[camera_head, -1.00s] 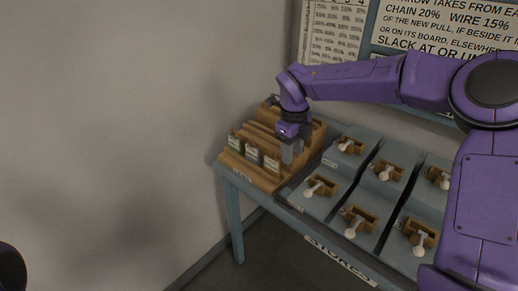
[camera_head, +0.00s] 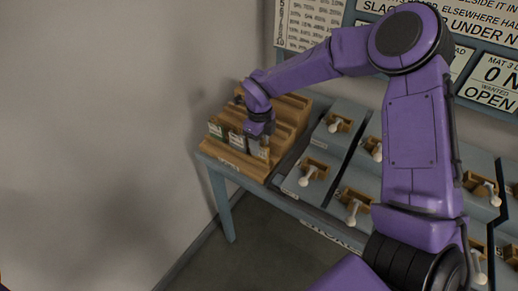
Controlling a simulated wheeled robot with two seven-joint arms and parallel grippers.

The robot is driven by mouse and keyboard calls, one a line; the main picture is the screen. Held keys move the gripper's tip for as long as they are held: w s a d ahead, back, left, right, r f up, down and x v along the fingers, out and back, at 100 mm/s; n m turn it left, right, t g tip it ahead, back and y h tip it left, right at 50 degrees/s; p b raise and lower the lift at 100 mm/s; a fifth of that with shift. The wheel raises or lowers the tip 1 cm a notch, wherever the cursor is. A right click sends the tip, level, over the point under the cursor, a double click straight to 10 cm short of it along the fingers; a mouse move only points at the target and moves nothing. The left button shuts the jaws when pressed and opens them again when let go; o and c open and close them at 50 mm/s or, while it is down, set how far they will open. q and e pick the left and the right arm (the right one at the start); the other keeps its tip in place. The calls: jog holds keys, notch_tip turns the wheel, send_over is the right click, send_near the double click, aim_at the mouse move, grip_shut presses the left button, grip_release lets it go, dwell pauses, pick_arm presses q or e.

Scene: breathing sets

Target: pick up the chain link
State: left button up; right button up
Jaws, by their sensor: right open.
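My right gripper (camera_head: 259,148) is open and points down over the front part of the stepped wooden rack (camera_head: 289,113) at the left end of the table. Its fingers are close to the small labelled cards or packets (camera_head: 216,130) along the rack's front; I cannot tell whether they touch. I cannot make out a chain link; it may be hidden by the gripper or too small to tell. My left gripper is not in view.
Several grey boards with wooden blocks and white-knobbed levers (camera_head: 313,169) stand on the blue-grey table right of the rack. Signs (camera_head: 312,18) hang on the wall behind. Open floor (camera_head: 250,250) lies in front.

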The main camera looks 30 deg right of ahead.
jog(key=shift+w+f, duration=0.1)
jog(key=shift+f, duration=0.25)
jog(key=shift+s+r, duration=0.15)
jog(key=shift+s, duration=0.3)
jog(key=c, duration=0.4)
grip_shut()
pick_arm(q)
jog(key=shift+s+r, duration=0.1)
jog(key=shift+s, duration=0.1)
